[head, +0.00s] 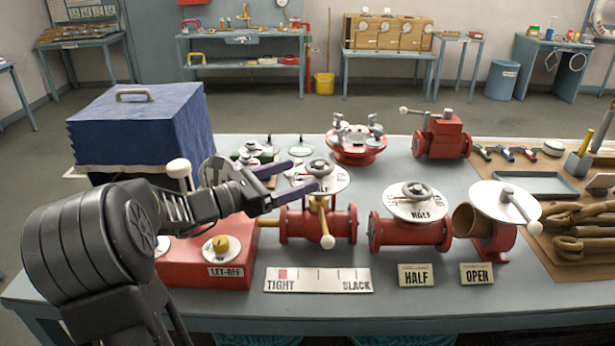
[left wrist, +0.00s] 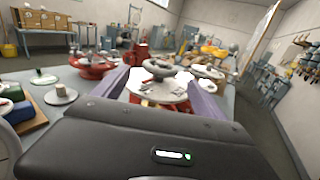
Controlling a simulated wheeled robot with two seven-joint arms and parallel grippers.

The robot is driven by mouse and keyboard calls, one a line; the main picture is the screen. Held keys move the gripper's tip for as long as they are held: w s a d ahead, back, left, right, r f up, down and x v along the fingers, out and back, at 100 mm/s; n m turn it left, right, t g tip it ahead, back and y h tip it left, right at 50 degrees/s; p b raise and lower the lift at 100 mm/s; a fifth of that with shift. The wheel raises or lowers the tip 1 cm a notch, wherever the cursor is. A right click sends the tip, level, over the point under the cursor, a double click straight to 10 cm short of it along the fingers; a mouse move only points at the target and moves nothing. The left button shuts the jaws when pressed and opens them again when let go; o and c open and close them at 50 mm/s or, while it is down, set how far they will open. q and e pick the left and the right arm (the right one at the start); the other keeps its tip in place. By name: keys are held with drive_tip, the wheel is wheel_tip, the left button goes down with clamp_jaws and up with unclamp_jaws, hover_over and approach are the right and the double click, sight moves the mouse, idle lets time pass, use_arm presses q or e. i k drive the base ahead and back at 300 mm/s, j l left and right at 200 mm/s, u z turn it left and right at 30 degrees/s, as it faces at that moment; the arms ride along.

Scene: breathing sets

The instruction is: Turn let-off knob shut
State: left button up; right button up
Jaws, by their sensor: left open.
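The let-off knob (head: 221,244) is a small yellow knob on a white round dial. It sits on top of a red box (head: 206,276) with a LET-OFF plate on its front. My left gripper (head: 305,174) is open and empty, above and to the right of the knob, with its fingers pointing right toward a grey handwheel (head: 320,168) on a red valve. In the left wrist view, a grey handwheel (left wrist: 160,68) on a white dial shows between and beyond the fingers. The let-off knob cannot be made out there. My right gripper is not in view.
My left forearm covers part of the red box. A blue covered box (head: 140,125) stands behind it. A TIGHT-SLACK scale plate (head: 318,280) lies in front, near the table's edge.

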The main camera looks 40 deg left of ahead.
sight(220, 243)
drive_tip(key=k, duration=1)
